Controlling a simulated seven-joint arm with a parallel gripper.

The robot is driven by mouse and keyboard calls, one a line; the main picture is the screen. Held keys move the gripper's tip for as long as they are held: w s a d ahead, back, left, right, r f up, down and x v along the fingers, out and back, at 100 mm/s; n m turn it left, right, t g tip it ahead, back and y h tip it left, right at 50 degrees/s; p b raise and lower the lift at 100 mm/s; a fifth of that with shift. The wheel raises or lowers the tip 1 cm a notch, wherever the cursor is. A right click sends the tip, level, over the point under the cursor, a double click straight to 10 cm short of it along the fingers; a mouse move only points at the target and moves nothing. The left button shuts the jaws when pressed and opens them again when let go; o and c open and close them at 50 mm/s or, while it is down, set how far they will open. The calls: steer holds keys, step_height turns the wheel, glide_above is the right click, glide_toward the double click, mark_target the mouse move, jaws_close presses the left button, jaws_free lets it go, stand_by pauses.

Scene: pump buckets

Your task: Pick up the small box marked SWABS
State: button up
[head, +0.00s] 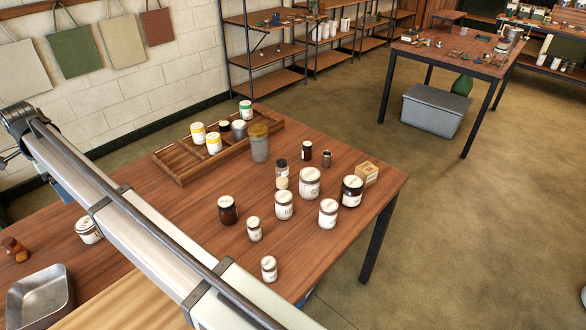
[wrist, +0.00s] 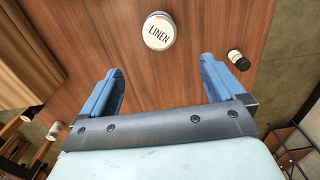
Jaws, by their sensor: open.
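A small tan box (head: 366,173) with a pale label stands at the right side of the wooden table, behind a dark jar (head: 352,190). Its lettering is too small to read in the head view, so I cannot confirm that it says SWABS. No box shows in the wrist view. My gripper (wrist: 160,78) is open, with two blue fingers apart and nothing between them. It is above a wooden surface, near a round white lid marked LINEN (wrist: 159,31), which lies beyond the fingertips. In the head view my arm mostly hides the gripper, far left of the box.
Several jars crowd around the box, including a large white-lidded one (head: 309,183) and another in front (head: 328,213). A metal pan (head: 40,297) is at front left. The table's right edge is close to the box.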

steer(key=w+d+f+m+g+y, duration=0.1)
steer(key=w+d+f, duration=0.1)
steer(key=w+d, duration=0.45)
steer(key=w+d+f+m+y, duration=0.1)
steer(key=w+d+f+y, duration=0.15)
steer(key=d, duration=0.75)
steer(key=w+d+f+m+g+y, duration=0.1)
steer(key=w+d+m, duration=0.1)
steer(key=w+d, duration=0.5)
steer(key=w+d+m+t+y, duration=0.1)
steer(key=w+d+m+y, duration=0.1)
steer(key=d, duration=1.1)
steer(key=w+d+m+t+y, duration=0.2)
steer(key=w+d+y, duration=0.1)
steer(key=d, duration=1)
steer(key=s+d+r+m+t, duration=0.2)
steer(key=s+d+m+t, duration=0.25)
steer(key=d, duration=1.15)
steer(key=s+d+r+m+t, duration=0.1)
steer(key=s+d+m+t, duration=0.3)
steer(key=d, duration=1.1)
steer(key=s+d+r+m+t, duration=0.2)
steer(key=s+d+m+t, duration=0.3)
steer(key=d, duration=1.1)
steer(key=n, duration=0.1)
glide_toward(372, 175)
steer(key=shift+t, duration=0.25)
steer(key=x, duration=1.3)
steer(key=shift+d+f, duration=0.1)
steer(key=shift+c, duration=0.4)
